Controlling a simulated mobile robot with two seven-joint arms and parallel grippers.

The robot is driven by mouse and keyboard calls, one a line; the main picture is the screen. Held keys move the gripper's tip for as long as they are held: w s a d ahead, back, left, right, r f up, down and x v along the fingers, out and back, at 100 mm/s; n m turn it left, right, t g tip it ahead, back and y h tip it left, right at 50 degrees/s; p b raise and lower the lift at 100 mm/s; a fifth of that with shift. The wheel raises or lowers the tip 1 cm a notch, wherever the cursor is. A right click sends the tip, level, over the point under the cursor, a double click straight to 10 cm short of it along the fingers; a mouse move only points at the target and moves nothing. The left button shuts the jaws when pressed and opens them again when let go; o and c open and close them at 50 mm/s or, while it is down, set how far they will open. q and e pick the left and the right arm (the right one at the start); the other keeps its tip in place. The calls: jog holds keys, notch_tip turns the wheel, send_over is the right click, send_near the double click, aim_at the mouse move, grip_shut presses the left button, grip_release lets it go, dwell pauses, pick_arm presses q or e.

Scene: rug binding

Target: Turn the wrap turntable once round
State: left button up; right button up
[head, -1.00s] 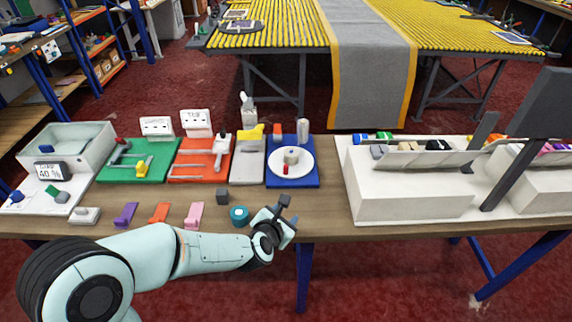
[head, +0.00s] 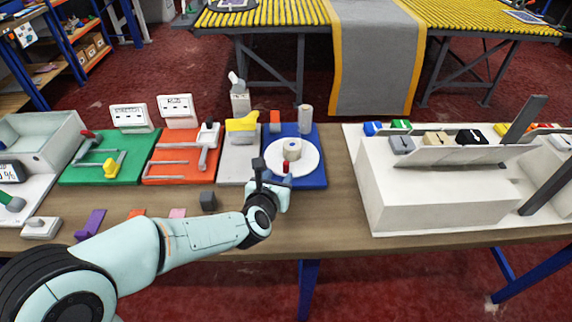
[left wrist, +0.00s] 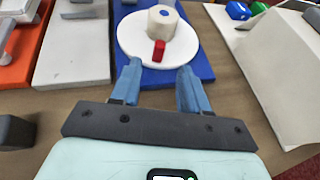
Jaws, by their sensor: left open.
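The wrap turntable is a white disc (head: 306,165) on a blue base board (head: 316,180), with a cream hub at its middle. A small red peg (head: 286,167) stands on the disc's near side; it also shows in the left wrist view (left wrist: 158,51). My left gripper (head: 272,172) is at the near edge of the turntable. In the left wrist view its two blue fingers (left wrist: 156,82) are spread apart, with the red peg just beyond and between their tips, not gripped. My right gripper is not in view.
A grey board with a yellow piece (head: 242,122) stands left of the blue board, then orange (head: 180,172) and green boards (head: 130,172). A dark cube (head: 208,201) lies nearer. A white bin unit (head: 440,195) stands right. Bare wood lies between (head: 335,205).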

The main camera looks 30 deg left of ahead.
aim_at(285, 166)
pick_arm(q)
jog(key=x, duration=0.9)
jog(key=shift+w+a+f+p, duration=0.1)
jog(key=shift+w+f+p, duration=0.05)
jog(key=shift+p, duration=0.2)
grip_shut()
